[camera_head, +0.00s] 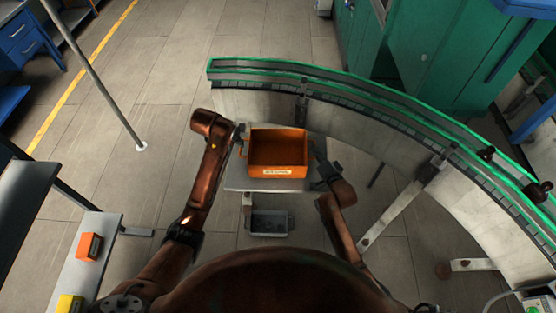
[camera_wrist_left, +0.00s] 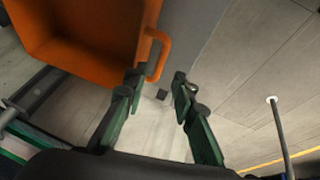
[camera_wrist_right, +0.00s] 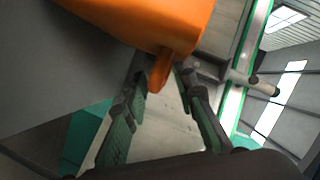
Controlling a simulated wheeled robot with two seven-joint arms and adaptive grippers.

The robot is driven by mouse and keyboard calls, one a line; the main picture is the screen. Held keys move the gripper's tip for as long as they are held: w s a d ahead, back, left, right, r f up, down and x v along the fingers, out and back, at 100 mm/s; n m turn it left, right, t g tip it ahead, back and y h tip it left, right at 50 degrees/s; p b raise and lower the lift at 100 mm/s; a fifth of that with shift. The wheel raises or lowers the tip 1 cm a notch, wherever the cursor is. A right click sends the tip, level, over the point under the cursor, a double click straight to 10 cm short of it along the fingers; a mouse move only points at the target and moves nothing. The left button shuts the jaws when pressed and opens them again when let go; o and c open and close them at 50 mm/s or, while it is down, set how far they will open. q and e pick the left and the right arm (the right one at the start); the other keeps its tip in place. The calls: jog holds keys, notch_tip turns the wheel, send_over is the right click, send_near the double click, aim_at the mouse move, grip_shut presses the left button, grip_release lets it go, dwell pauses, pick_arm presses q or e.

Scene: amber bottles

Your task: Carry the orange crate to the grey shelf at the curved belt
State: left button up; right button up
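The orange crate (camera_head: 277,150) is upright and looks empty, with a pale label on its near side. It appears to rest on the grey shelf (camera_head: 240,180) beside the curved belt. My left gripper (camera_head: 240,140) is at the crate's left side. In the left wrist view its fingers (camera_wrist_left: 158,85) are apart, with the crate's handle (camera_wrist_left: 163,50) at the fingertips. My right gripper (camera_head: 322,172) is at the crate's right side. In the right wrist view its fingers (camera_wrist_right: 160,88) are apart, with the other handle (camera_wrist_right: 160,72) between or just beyond the tips.
The curved belt (camera_head: 400,103) with green rails runs behind and to the right. A grey bin (camera_head: 270,223) is below the shelf's near edge. A side bench (camera_head: 95,240) at left holds an orange box (camera_head: 89,246) and a yellow one (camera_head: 69,304). A thin pole (camera_head: 105,90) stands at left.

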jog(key=v, duration=1.2)
jog(key=shift+w+f, duration=0.1)
